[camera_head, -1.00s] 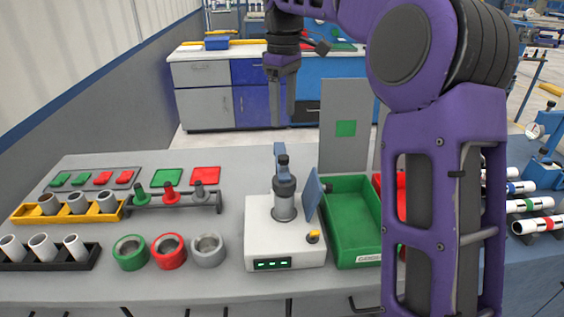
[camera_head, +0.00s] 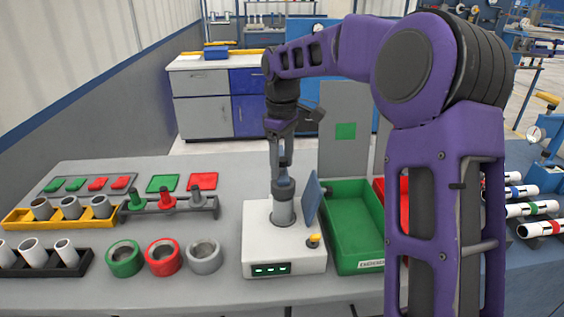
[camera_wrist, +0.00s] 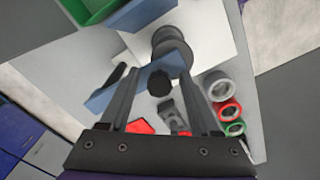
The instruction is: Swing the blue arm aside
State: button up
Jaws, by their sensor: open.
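The blue arm (camera_wrist: 103,98) is a flat bar on top of the grey post (camera_head: 284,208) of a white machine (camera_head: 262,238). In the wrist view, a dark round knob (camera_wrist: 160,83) shows at the bar and lies between my two fingers. My gripper (camera_head: 281,162) is open and points down right over the post. In the wrist view, my gripper (camera_wrist: 160,72) has one finger on each side of the knob. I cannot tell whether the fingers touch it. In the head view, my gripper hides most of the blue arm.
A tilted blue panel (camera_head: 311,200) stands just right of the post. A green tray (camera_head: 355,258) is to its right. Green (camera_head: 125,258), red (camera_head: 163,257) and grey (camera_head: 204,257) rings lie left of the machine. Racks with pipes stand farther left.

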grip_shut()
dwell(1.3)
